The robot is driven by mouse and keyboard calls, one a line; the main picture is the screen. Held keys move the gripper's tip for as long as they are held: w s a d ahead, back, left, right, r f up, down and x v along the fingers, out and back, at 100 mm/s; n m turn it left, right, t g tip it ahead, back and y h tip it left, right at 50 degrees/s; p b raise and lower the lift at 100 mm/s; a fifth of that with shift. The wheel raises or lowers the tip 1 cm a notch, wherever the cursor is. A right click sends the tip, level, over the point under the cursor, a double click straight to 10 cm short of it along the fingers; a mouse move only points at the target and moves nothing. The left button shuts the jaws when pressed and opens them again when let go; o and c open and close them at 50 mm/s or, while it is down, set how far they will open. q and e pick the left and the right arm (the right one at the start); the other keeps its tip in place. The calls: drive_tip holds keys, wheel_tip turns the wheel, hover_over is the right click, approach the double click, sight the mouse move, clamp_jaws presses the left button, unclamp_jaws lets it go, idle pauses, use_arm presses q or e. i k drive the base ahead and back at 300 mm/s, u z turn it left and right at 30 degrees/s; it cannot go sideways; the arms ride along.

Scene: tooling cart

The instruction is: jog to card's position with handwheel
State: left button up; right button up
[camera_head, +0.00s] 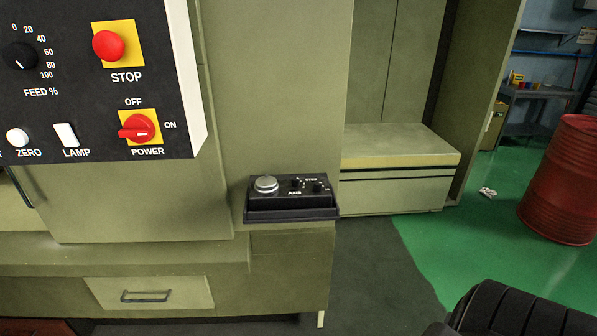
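A small black handwheel box (291,199) sits on a ledge at the corner of the green machine, in the middle of the view. A round silver handwheel (265,183) is on the left of its top. Small black knobs (318,187) with white lettering are on its right; the lettering is too small to read fully. No card and no position readout shows in this view. Neither gripper is in view, and nothing touches the box. A black ribbed part at the lower right corner may be part of my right arm.
A black control panel (85,100) juts out at the upper left, with a red STOP button (109,45) and a red POWER switch (138,127). A drawer (150,291) is below. A red drum (566,180) stands at right. Green floor (450,235) between is mostly clear.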

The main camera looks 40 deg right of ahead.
sight(267, 185)
drive_tip(key=z, duration=0.95)
drive_tip(key=k, duration=0.2)
drive_tip(key=u, duration=0.25)
